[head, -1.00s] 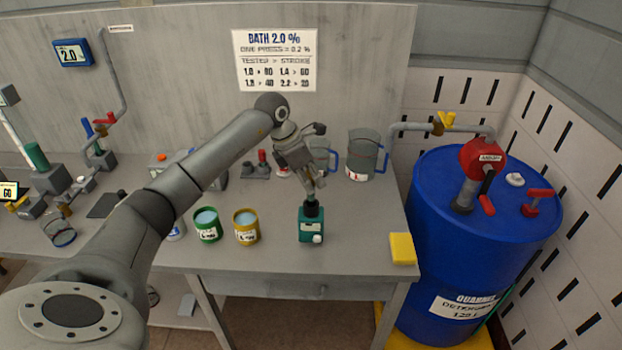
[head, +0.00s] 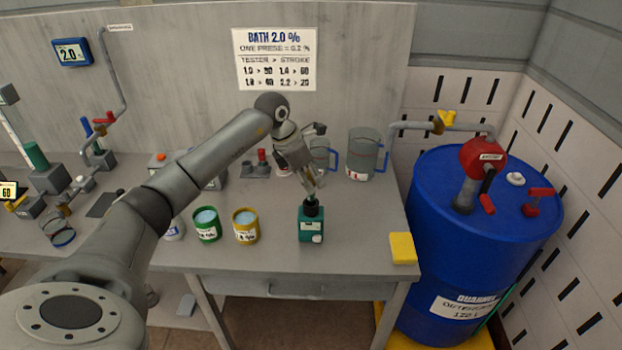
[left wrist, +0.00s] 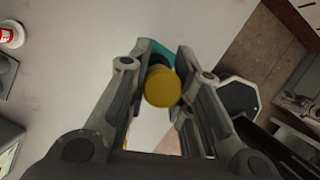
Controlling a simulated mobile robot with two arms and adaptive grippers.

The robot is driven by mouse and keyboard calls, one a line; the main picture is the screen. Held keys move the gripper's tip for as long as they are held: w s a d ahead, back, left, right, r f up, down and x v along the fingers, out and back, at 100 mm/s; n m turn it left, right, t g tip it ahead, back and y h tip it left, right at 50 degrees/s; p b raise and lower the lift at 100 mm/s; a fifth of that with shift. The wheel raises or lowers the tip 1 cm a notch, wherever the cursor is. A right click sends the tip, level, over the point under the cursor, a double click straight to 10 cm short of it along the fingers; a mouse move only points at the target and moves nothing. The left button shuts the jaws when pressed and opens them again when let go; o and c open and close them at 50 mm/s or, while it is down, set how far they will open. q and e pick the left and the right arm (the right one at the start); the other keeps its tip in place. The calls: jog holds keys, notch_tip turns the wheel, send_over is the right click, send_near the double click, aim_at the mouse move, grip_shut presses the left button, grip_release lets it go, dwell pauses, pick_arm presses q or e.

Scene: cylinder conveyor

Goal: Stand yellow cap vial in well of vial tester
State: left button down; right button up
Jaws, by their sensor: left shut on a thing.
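The vial tester (head: 311,228) is a small teal box with a black well collar (head: 312,210) on top, near the front of the table. My left gripper (head: 314,194) points down right at that collar. In the left wrist view the gripper (left wrist: 161,92) is shut on the yellow cap vial (left wrist: 163,87); only its round cap shows. A teal part of the tester (left wrist: 158,48) shows behind the cap. The vial's body is hidden, so I cannot tell how deep it sits in the well. My right gripper is not in view.
A green tin (head: 207,225) and a yellow tin (head: 246,226) stand left of the tester. A yellow sponge (head: 402,248) lies at the right front corner. Clear jugs (head: 363,155) stand behind, and a blue drum (head: 480,225) stands right of the table.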

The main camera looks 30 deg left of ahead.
aim_at(311, 200)
pick_arm(q)
jog(key=shift+f+b, duration=1.4)
jog(key=shift+f, duration=0.65)
jog(key=shift+f, duration=0.15)
jog(key=c, duration=1.2)
grip_release()
jog(key=v, duration=1.2)
jog(key=shift+w+d, duration=0.1)
